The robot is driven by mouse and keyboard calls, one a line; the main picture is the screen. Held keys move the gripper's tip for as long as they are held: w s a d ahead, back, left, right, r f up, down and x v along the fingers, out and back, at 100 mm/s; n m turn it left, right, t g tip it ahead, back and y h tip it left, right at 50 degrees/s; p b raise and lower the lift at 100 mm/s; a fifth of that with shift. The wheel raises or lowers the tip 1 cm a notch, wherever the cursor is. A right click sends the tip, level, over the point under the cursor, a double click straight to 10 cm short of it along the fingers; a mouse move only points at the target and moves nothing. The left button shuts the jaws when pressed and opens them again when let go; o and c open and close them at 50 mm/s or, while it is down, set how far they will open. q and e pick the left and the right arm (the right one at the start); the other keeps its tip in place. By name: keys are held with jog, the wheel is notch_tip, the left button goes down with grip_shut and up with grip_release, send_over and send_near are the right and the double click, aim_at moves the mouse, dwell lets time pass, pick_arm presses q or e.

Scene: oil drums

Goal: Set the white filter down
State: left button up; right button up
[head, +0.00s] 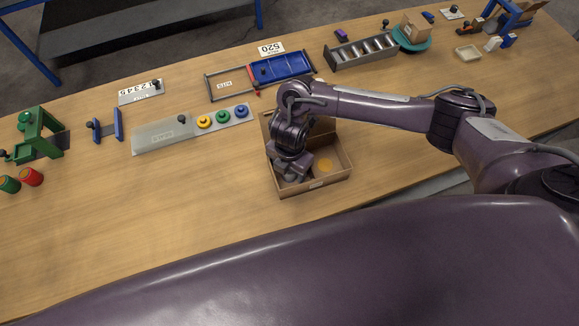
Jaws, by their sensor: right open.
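My right arm reaches in from the right, and its gripper (291,178) points down into an open cardboard box (335,179) on the wooden table. The gripper is open; its fingertips are small and partly hidden by the arm and the box wall. A round yellow piece (324,165) lies in the box, right of the gripper. I cannot make out a white filter at the gripper. A small white block (493,44) stands far off at the back right; I cannot tell whether it is the filter. My left gripper is out of view.
A grey panel (160,136) with yellow, green and blue knobs lies left of the box. A blue tray (280,68) and a grey rack (362,52) stand behind. Small red (31,177) and green drums are far left. The table's left front is clear.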

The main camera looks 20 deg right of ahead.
jog(key=shift+r, duration=0.4)
notch_tip(320, 180, up, 11)
jog(key=p, duration=0.2)
jog(key=shift+r+p, duration=0.2)
jog(key=shift+p, duration=0.15)
